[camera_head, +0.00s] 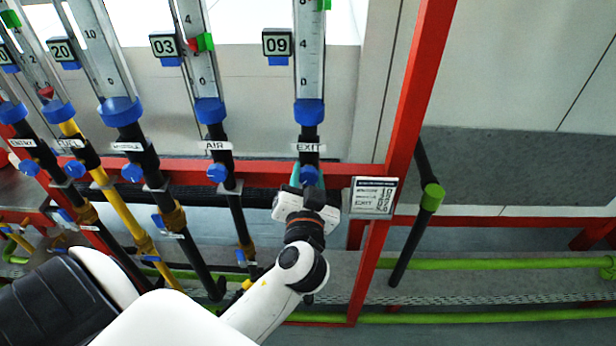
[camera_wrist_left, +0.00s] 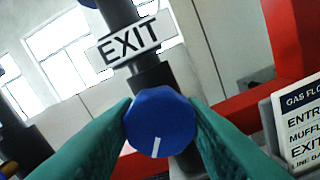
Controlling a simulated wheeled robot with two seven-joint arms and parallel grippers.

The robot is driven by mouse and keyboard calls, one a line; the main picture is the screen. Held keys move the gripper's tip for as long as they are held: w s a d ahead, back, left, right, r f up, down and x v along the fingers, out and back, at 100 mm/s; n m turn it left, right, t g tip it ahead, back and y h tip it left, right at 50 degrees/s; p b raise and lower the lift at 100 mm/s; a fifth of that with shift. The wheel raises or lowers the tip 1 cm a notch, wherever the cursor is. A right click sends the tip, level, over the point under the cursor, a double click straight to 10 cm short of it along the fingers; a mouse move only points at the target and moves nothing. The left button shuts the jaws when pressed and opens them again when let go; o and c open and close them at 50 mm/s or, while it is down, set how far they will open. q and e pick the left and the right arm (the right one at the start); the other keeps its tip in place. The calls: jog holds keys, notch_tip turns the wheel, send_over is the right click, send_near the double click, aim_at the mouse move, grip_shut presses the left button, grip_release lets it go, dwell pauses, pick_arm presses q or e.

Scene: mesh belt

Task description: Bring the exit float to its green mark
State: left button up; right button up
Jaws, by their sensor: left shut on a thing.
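The EXIT flow tube (camera_head: 310,60) stands upright at the right end of the row. Its green mark (camera_head: 323,4) shows at the top edge of the head view. I see no float in the visible part of this tube; its upper part is out of frame. The display (camera_head: 277,43) beside it reads 09. My left gripper (camera_head: 309,186) is at the blue EXIT knob (camera_head: 309,174), below the EXIT label (camera_head: 308,147). In the left wrist view, the teal fingers are shut on the knob (camera_wrist_left: 160,120), whose white line points down. My right gripper is out of view.
The AIR tube (camera_head: 206,75), with display 03, stands to the left, its red float beside its green mark. More tubes and knobs lie further left. A red post (camera_head: 410,90) and a printed sign (camera_head: 374,197) are close on the right.

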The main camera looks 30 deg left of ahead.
pick_arm(q)
jog(key=shift+r+m, duration=0.1)
jog(key=shift+m, duration=0.7)
jog(key=o, duration=0.9)
jog(key=shift+o, duration=0.5)
jog(key=shift+w+a, duration=0.1)
